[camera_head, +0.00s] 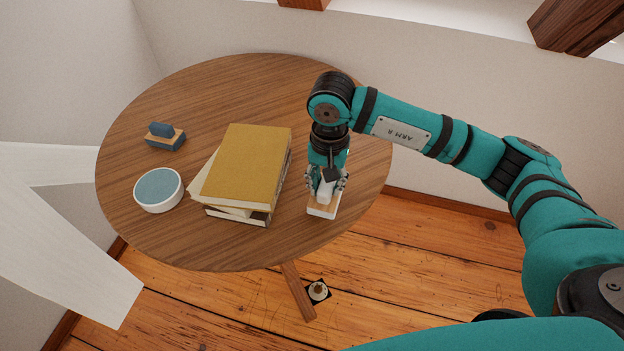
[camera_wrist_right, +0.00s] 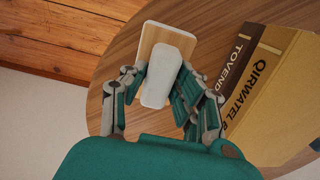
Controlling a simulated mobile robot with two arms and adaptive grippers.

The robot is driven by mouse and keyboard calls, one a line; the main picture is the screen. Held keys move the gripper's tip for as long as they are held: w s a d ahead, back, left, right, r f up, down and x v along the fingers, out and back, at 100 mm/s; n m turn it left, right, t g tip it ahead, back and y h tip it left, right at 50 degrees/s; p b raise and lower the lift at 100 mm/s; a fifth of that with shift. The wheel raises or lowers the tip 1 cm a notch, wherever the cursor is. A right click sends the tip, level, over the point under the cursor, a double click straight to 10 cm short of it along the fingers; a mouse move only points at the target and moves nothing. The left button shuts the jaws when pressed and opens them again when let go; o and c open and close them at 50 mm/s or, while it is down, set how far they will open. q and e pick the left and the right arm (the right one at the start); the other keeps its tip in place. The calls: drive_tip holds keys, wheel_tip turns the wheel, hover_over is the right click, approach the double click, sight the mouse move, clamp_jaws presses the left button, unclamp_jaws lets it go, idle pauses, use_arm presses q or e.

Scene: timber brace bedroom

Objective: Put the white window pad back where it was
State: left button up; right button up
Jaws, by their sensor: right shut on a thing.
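The white window pad (camera_head: 322,210) has a pale wooden base and a white grip on top. In the head view it is at the front right part of the round table, right of the books. My right gripper (camera_head: 326,184) is above it with its fingers shut on the white grip. In the right wrist view, the pad (camera_wrist_right: 165,36) lies between the two fingers, its base reaching out past them. I cannot tell whether the base touches the tabletop. My left gripper is not in view.
A stack of books (camera_head: 251,165) with a yellow cover on top stands left of the pad on the round wooden table (camera_head: 215,90). A blue pad (camera_head: 165,137) and a round white tin with a blue-grey top (camera_head: 158,188) are farther left. The back of the table is clear.

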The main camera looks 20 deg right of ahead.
drive_tip(key=w, duration=0.1)
drive_tip(key=w+a, duration=0.1)
drive_tip(key=w, duration=0.1)
drive_tip(key=shift+w+a+f, duration=0.2)
drive_tip(key=shift+w+a, duration=0.1)
drive_tip(key=shift+a, duration=0.1)
wheel_tip(320, 180, down, 4)
drive_tip(key=shift+w+r+b, duration=0.1)
drive_tip(key=shift+r+b, duration=0.1)
drive_tip(key=shift+b, duration=0.65)
drive_tip(key=o, duration=1)
drive_tip(key=shift+r, duration=0.1)
wheel_tip(320, 180, up, 12)
drive_tip(key=p, duration=0.5)
